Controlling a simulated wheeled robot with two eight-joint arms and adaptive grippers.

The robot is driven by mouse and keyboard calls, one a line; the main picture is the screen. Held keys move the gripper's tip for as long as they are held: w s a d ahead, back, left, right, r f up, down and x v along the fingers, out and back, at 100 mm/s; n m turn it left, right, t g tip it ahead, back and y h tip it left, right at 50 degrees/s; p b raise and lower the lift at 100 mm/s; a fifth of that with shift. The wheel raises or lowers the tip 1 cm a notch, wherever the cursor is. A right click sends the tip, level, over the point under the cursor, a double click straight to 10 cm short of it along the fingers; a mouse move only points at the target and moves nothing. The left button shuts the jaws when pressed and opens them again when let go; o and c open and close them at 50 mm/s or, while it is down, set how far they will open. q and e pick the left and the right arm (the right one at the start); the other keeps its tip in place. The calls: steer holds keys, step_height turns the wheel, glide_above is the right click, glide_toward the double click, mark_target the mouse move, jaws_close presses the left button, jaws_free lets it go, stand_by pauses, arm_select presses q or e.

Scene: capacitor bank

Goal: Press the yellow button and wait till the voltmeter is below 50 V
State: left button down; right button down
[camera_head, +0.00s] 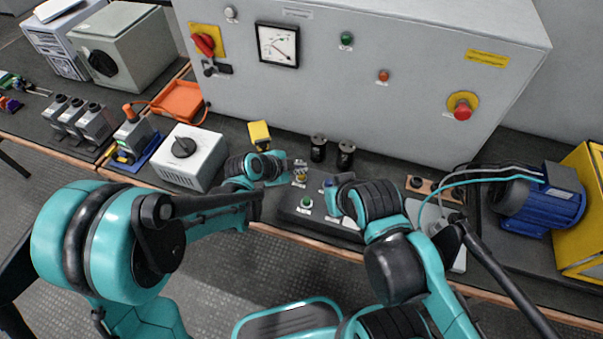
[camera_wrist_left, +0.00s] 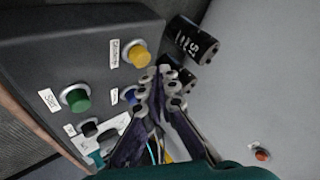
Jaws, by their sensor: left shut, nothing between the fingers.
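The yellow button (camera_wrist_left: 137,55), labelled Discharge, sits on the dark control box (camera_head: 285,207). It also shows in the head view (camera_head: 300,178), partly behind the fingers. My left gripper (camera_wrist_left: 168,78) is shut and empty. Its fingertips are close beside the yellow button, with the cap uncovered in the left wrist view; I cannot tell whether they touch the box. The voltmeter (camera_head: 278,45) is on the grey cabinet. Its needle appears to lean to the lower right; the numbers are too small to read. My right arm reaches in beside the box, but its fingers cannot be made out.
A green button (camera_wrist_left: 75,98) and a blue button (camera_wrist_left: 130,95) sit near the yellow one. Two black capacitors (camera_head: 318,148) stand behind the box. A grey box with a black knob (camera_head: 188,160) is to the left. A blue motor (camera_head: 540,198) is at right.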

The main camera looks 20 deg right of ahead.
mark_target(300, 175)
stand_by(0.8)
arm_select(q)
steer(key=shift+f+b, duration=0.45)
steer(key=shift+f+b, duration=0.4)
steer(key=shift+f, duration=0.5)
stand_by(0.9)
steer(key=shift+r, duration=0.1)
steer(key=shift+r+p, duration=1.05)
steer(key=shift+r, duration=0.25)
step_height(300, 175, up, 5)
steer(key=p, duration=0.3)
steer(key=shift+p, duration=0.4)
